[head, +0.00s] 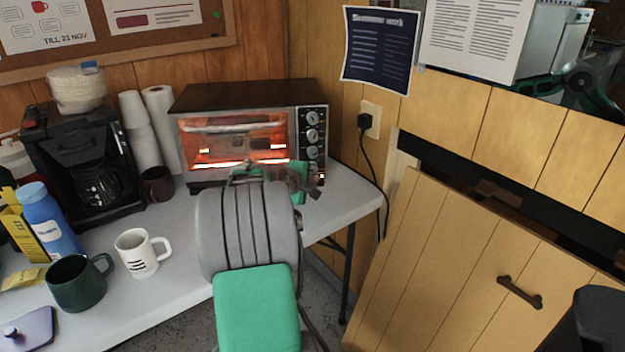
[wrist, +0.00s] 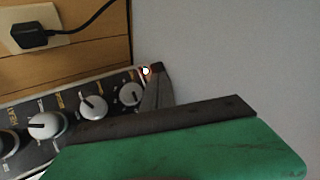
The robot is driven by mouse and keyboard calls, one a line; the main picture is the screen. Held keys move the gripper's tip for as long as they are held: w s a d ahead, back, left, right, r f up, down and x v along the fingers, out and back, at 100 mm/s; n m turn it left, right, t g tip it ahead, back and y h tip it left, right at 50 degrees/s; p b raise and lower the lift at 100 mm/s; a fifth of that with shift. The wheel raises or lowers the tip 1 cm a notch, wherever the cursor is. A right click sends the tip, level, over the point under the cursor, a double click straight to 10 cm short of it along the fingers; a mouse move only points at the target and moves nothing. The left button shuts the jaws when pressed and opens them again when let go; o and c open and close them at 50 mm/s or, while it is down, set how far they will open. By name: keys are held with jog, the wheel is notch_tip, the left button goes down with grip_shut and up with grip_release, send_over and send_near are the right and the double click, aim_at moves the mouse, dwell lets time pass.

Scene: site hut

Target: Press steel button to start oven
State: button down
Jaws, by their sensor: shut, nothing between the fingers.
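The toaster oven (head: 240,92) stands at the back of the table, its window glowing orange inside. Its knob panel (head: 311,130) is on the right side, and several knobs (wrist: 95,107) show in the wrist view. A small light (wrist: 146,71) is lit at the panel's end; it also shows in the head view (head: 321,177). My gripper (wrist: 158,70) is shut and empty, its dark tip beside this light at the panel's lower end. I cannot make out the steel button, which may be behind the tip. Whether the tip touches the panel is unclear.
A black plug and cord (head: 366,125) hang right of the oven. A leaning wooden panel (head: 450,270) is at right.

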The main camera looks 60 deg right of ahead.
jog(key=shift+s+a, duration=0.25)
jog(key=shift+a, duration=0.2)
jog(key=shift+s+a, duration=0.7)
jog(key=shift+a, duration=0.35)
jog(key=shift+s+a, duration=0.7)
jog(key=shift+a, duration=0.3)
